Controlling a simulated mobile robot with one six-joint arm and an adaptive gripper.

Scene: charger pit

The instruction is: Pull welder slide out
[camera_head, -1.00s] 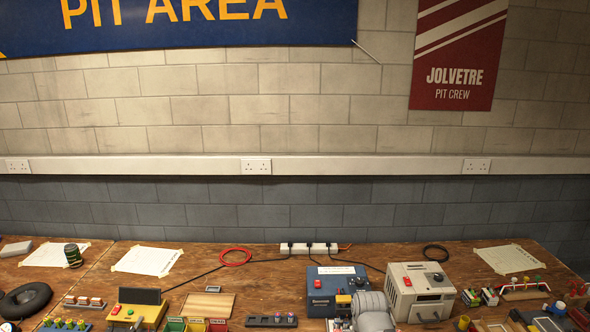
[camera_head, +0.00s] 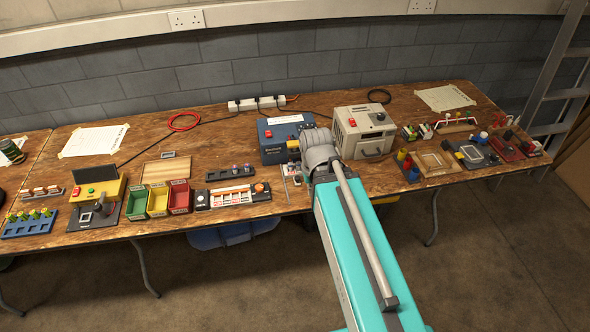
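I cannot tell for certain which unit is the welder. A yellow unit (camera_head: 97,191) with a red and a green button stands at the left of the bench. A dark base (camera_head: 94,217) with a small upright fixture sits at its front; whether this is the slide is too small to tell. A blue box (camera_head: 274,149) with a red control and a cream box (camera_head: 369,122) with a front handle stand further right. My turquoise and grey arm reaches over the bench front between these two boxes. My gripper does not show; the grey wrist covers that spot.
The wooden bench (camera_head: 225,148) is crowded along its front. Green, yellow and red bins (camera_head: 180,197) and a white-and-orange tray (camera_head: 232,196) lie between the yellow unit and my arm. A power strip (camera_head: 256,103) with cables lies at the back. A ladder (camera_head: 563,95) stands right.

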